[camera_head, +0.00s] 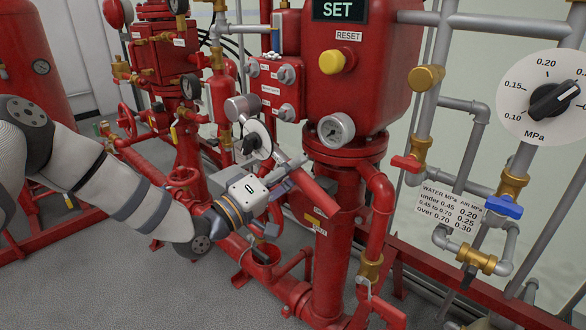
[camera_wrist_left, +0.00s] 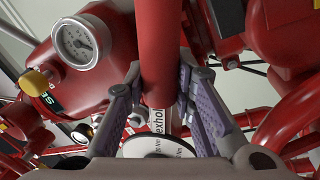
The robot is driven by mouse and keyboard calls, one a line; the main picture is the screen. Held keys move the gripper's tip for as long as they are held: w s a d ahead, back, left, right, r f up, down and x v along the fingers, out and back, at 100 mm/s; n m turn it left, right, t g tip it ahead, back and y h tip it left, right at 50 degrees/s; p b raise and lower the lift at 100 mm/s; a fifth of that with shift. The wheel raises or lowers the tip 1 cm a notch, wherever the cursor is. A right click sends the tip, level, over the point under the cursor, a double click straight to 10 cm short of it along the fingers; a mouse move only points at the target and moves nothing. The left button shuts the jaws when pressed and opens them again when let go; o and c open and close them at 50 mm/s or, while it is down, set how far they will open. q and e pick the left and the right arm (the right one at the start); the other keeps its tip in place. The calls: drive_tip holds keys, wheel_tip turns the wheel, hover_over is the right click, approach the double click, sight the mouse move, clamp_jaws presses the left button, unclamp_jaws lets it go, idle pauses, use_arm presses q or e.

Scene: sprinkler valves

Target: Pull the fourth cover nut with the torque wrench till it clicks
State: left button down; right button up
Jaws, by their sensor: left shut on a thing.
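The torque wrench has a red handle (camera_head: 315,195), a grey shaft, a white round dial (camera_head: 256,138) and a grey round head (camera_head: 237,107). My left gripper (camera_head: 287,178) is shut on it where the shaft meets the handle. In the left wrist view, the red handle (camera_wrist_left: 160,40) runs up between the fingers of my left gripper (camera_wrist_left: 160,75), with the dial (camera_wrist_left: 156,148) below. Grey cover nuts (camera_head: 285,74) show on the red cover, another (camera_head: 287,112) below. The wrench head is at the cover's lower left corner and hides any nut there. My right gripper is out of view.
A red vertical pipe (camera_head: 337,240) and a curved red pipe (camera_head: 378,190) stand just right of the handle. A pressure gauge (camera_head: 335,130) and a yellow reset knob (camera_head: 332,62) are above. A second red valve set (camera_head: 170,70) stands at the left. Grey floor (camera_head: 110,270) is clear in front.

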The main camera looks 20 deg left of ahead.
use_arm(q)
drive_tip(key=shift+w+a+f, duration=0.1)
drive_tip(key=shift+a+f, duration=0.05)
drive_tip(key=shift+a, duration=0.05)
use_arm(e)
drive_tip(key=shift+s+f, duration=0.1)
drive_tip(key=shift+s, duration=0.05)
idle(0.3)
use_arm(q)
drive_tip(key=shift+w+a+f+m+b, duration=0.1)
drive_tip(key=shift+a+f+m+b, duration=0.15)
drive_tip(key=shift+f+m, duration=0.25)
drive_tip(key=shift+w+a+f+m+b, duration=0.1)
drive_tip(key=shift+a+f+m+b, duration=0.1)
drive_tip(key=shift+f+m, duration=0.25)
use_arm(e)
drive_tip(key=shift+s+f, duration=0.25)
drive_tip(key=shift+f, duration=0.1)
use_arm(q)
drive_tip(key=shift+r, duration=0.3)
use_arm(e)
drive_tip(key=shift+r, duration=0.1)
use_arm(q)
drive_tip(key=shift+s+d+r+n+p, duration=0.15)
drive_tip(key=shift+d+r+n+p, duration=0.2)
drive_tip(key=shift+r+n, duration=0.1)
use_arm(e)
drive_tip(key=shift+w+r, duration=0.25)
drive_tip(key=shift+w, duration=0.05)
